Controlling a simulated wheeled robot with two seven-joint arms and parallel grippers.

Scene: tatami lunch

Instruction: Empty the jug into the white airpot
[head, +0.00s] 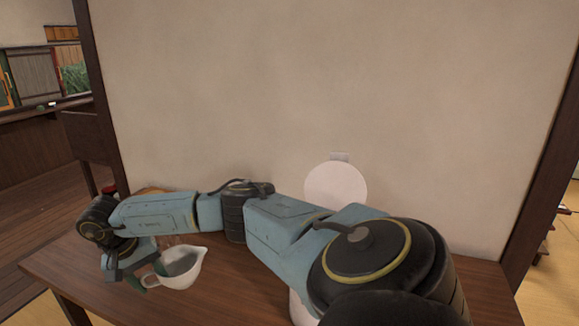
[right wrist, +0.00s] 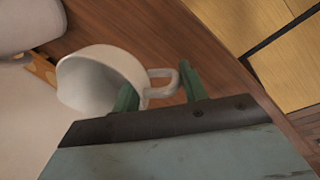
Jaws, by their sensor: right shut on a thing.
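The white jug (head: 184,272) is over the left part of the wooden table, its mouth facing up and its spout to the right. My right gripper (head: 142,278) is shut on the jug's handle. In the right wrist view the jug (right wrist: 98,78) shows its open mouth, and the green fingers (right wrist: 158,88) stand on both sides of the handle. I cannot tell what is inside, or whether the jug touches the table. The white airpot (head: 335,186) stands near the middle, mostly hidden behind my right arm; its rounded white top shows. My left gripper is not in view.
The wooden table (head: 75,262) runs along a plain beige wall (head: 320,80). My right arm crosses above the table between jug and airpot. A small red and dark item (head: 109,191) and a yellowish item (head: 150,191) are at the back left.

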